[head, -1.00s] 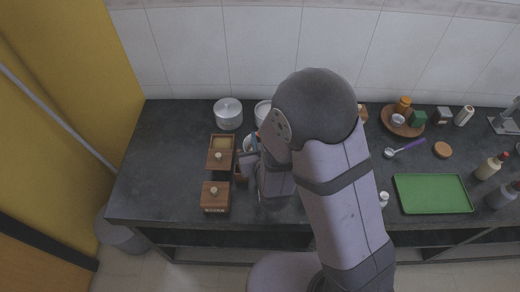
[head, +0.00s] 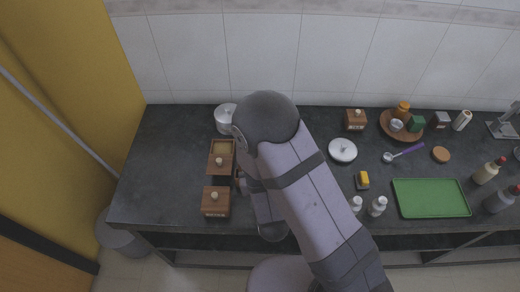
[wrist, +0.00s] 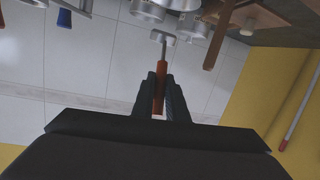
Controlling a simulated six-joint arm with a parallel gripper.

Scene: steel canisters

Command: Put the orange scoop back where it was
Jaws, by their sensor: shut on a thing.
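In the wrist view, my gripper (wrist: 160,80) is shut on the orange handle of the orange scoop (wrist: 158,100). The scoop's small metal head (wrist: 163,37) points away from the fingers, toward the canisters, and shows nothing clear inside. In the head view, my arm hides both gripper and scoop. A steel canister (head: 224,113) stands at the back left, partly behind my arm. Steel canister parts (wrist: 147,11) also show at the top of the wrist view. I cannot tell whether the scoop touches anything.
An open wooden box (head: 221,148) and a closed one (head: 215,202) stand at left. A round steel lid (head: 342,150), a purple-handled scoop (head: 406,150), a brown bowl (head: 387,126) and a green tray (head: 430,212) lie to the right. Blue handles (wrist: 64,18) show in the wrist view.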

